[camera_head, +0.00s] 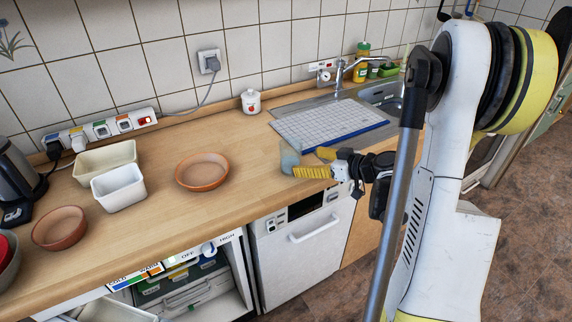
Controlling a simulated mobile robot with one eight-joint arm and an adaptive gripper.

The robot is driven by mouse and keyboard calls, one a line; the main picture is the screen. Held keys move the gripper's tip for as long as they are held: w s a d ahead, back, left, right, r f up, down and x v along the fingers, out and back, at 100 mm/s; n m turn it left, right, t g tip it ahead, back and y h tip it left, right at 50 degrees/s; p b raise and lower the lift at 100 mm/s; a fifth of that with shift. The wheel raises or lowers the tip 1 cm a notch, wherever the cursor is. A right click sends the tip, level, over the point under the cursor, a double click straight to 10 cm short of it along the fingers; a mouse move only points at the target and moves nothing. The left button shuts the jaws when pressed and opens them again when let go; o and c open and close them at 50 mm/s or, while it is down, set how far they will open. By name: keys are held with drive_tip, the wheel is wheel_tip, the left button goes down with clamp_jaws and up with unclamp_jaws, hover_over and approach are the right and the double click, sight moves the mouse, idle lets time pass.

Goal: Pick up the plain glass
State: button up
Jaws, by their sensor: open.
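The plain glass (289,156) is a pale, see-through bluish tumbler. It stands upright on the wooden counter, near the left corner of the sink's drainboard. My gripper (308,163) has yellow fingers and reaches in from the right at counter height. The fingers are open, one on the near side and one farther back, with their tips close to the glass. The near finger overlaps the glass's lower right edge in the picture. Whether a finger touches the glass I cannot tell.
A blue-edged drying mat (330,128) lies just behind the gripper. A terracotta dish (203,172), a white container (119,187) and a brown bowl (59,228) stand to the left. A white lidded jar (251,102) is at the back. The counter around the glass's left is clear.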

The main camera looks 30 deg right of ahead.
sight(290, 158)
drive_tip(key=shift+x, duration=1.15)
drive_tip(key=b+x, duration=0.2)
drive_tip(key=x, duration=0.3)
drive_tip(key=shift+w+a+b, duration=0.15)
drive_tip(key=shift+w+b, duration=0.05)
drive_tip(key=shift+b, duration=0.2)
drive_tip(key=c, duration=1.5)
